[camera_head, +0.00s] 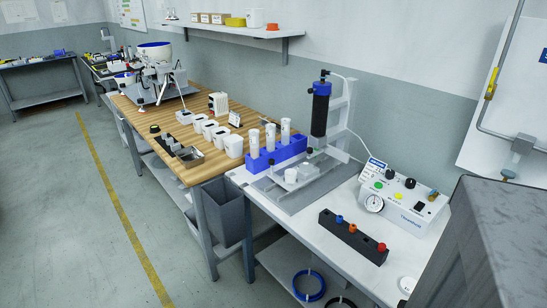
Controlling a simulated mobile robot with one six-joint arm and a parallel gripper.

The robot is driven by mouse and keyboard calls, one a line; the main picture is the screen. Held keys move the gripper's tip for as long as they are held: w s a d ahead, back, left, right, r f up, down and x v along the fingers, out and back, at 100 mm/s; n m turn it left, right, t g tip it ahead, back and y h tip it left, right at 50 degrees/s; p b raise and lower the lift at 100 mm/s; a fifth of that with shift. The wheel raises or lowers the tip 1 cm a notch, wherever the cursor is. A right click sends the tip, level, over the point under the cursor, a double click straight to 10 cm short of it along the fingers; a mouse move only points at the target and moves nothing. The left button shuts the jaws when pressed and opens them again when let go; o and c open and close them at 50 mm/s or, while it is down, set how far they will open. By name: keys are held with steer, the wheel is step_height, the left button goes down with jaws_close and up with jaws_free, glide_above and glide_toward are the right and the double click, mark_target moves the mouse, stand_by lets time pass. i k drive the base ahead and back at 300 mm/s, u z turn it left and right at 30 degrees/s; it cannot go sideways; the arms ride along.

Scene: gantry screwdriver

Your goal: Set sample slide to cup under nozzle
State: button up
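A black dispenser with a blue collar (320,108) hangs on a white upright stand (341,115). Its nozzle end (310,150) points down over the sample slide area. The sample slide (283,184) is a pale, low piece on a grey base plate (312,194). A small whitish cup (291,175) stands on it, to the left of and in front of the nozzle tip. Another small pale block or cup (306,170) is just right of it. These parts are tiny, and I cannot tell the exact slide position. My gripper is not in view.
A blue rack (272,158) with white bottles stands left of the slide. A control box (404,203) and a black block with coloured knobs (352,237) are to the right. A wooden bench (185,165) adjoins. A dark grey block (500,250) fills the lower right; left floor is clear.

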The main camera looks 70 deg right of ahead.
mark_target(307, 172)
steer(key=z, duration=4.4)
steer(key=i, duration=0.1)
steer(key=u, duration=2.5)
steer(key=k, duration=0.35)
steer(key=u, duration=1.55)
